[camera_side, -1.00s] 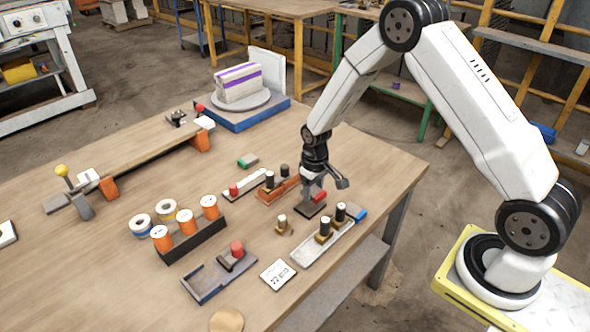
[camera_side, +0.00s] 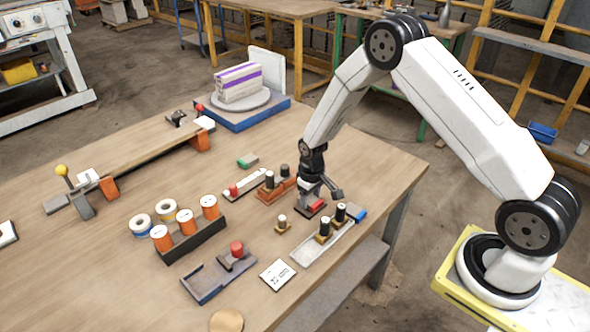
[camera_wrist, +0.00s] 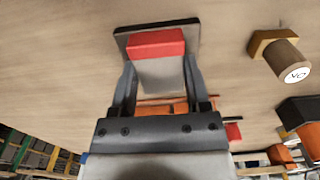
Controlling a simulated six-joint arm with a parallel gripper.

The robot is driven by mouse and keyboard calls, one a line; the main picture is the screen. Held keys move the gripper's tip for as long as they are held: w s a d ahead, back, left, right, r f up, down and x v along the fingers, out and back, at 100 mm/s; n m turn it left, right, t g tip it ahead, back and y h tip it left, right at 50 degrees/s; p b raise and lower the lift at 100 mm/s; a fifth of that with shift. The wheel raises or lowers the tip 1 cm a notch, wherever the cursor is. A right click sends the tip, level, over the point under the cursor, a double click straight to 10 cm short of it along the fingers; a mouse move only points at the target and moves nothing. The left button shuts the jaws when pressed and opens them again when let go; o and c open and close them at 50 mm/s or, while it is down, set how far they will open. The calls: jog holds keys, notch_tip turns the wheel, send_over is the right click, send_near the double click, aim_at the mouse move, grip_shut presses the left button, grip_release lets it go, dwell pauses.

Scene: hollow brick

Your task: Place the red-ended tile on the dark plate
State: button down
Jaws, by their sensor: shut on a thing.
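The red-ended tile has a light grey body and a red end (camera_wrist: 156,43). In the wrist view it sits between the two fingers of my gripper (camera_wrist: 160,66), which is shut on it. The dark plate (camera_wrist: 122,42) shows around and behind the red end. In the side view, the red end (camera_side: 316,206) is low over the plate (camera_side: 303,212), under my gripper (camera_side: 316,199). The tile looks flat and level. I cannot tell whether its underside touches the plate. My gripper and the tile hide much of the plate.
An orange block holder (camera_side: 271,193) with dark-topped pegs stands close on the left. A pale tray (camera_side: 322,246) with two pegs and a blue end lies in front. A small white-topped peg (camera_side: 282,225) stands nearby. A dark rack (camera_side: 192,243) holds orange spools.

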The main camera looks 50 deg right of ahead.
aim_at(310, 199)
jog(key=shift+f, duration=0.1)
jog(key=shift+c, duration=0.3)
grip_release()
jog(key=shift+r, duration=0.2)
notch_tip(310, 199, up, 12)
dwell(0.6)
dwell(0.5)
jog(key=s+a+r+t, duration=0.1)
jog(key=s+a+r, duration=0.2)
jog(key=s, duration=0.5)
jog(key=s+a+r+t, duration=0.1)
jog(key=s+a+r, duration=0.2)
jog(key=s, duration=0.6)
jog(key=shift+s+r+t, duration=0.25)
jog(key=shift+r+t, duration=0.05)
jog(key=shift+r, duration=0.15)
